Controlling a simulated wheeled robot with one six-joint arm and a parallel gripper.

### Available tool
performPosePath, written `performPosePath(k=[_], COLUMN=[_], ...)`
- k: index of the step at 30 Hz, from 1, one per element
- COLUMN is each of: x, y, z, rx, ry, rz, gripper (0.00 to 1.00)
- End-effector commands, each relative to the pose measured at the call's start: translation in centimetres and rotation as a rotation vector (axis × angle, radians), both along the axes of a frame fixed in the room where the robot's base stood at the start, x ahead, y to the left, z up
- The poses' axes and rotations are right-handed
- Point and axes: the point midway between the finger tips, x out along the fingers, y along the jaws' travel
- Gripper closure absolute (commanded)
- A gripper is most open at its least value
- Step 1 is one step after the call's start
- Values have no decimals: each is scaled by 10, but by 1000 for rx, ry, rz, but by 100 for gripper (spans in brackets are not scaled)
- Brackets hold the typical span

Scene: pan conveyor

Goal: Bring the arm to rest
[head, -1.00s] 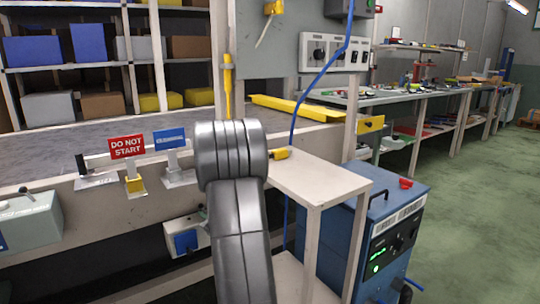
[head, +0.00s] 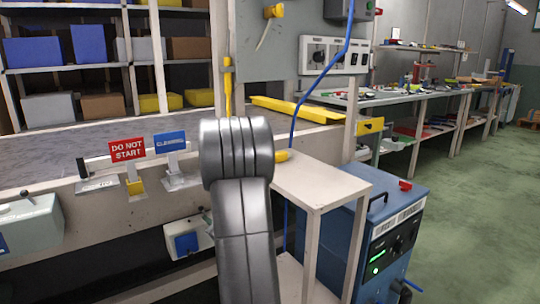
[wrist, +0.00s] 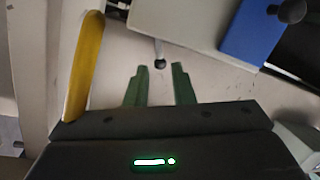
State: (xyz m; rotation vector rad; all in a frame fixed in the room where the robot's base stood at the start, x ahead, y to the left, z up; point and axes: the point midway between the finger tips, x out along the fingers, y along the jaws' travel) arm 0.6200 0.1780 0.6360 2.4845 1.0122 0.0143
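My arm (head: 240,220) rises through the middle of the head view, its grey elbow in front of the conveyor's side frame. My gripper is hidden behind the arm in that view. In the wrist view, my gripper (wrist: 160,68) shows two green fingers standing apart with nothing held between them. A small dark-tipped lever lies beyond the fingertips; I cannot tell how far. A yellow bar (wrist: 84,65) is left of the fingers, and a pale box with a blue panel (wrist: 255,30) is at the upper right.
A red DO NOT START sign (head: 128,149) and a blue sign (head: 170,142) stand on the conveyor's edge, left of my arm. A pale side table (head: 318,183) and a blue cabinet (head: 385,230) are to the right. Green floor (head: 470,225) is open at far right.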

Motion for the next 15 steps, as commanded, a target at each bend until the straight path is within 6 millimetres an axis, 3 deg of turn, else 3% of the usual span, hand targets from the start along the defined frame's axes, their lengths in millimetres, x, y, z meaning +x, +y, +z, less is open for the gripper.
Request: performPosePath(k=[8,15], x=[40,39], y=[36,30], z=[-13,-8], rx=[0,97], ry=[3,72], rz=[-1,-3], gripper=[78,78])
